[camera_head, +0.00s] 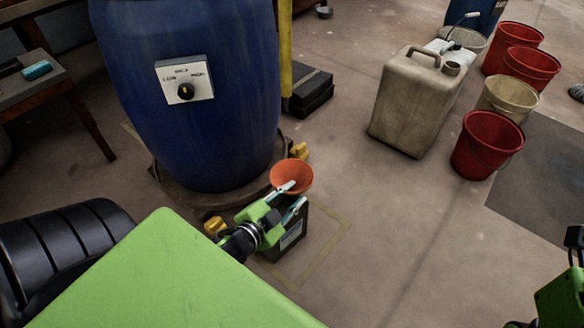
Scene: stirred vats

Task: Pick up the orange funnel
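The orange funnel (293,173) has its wide mouth facing up, at the foot of the blue vat. It appears to stand on a dark box-like container (291,243) with a pale label. My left gripper (294,195) is at the near side of the funnel, with its two pale fingertips apart. One fingertip overlaps the funnel's near rim in the picture; I cannot tell whether it touches. The funnel's spout is hidden.
The big blue vat (200,120) with a knob panel (185,80) stands behind the funnel. Yellow pieces (299,151) sit at its base. A beige jerrycan (412,105) and several buckets, including a red one (486,146), stand at the right. The floor between is clear.

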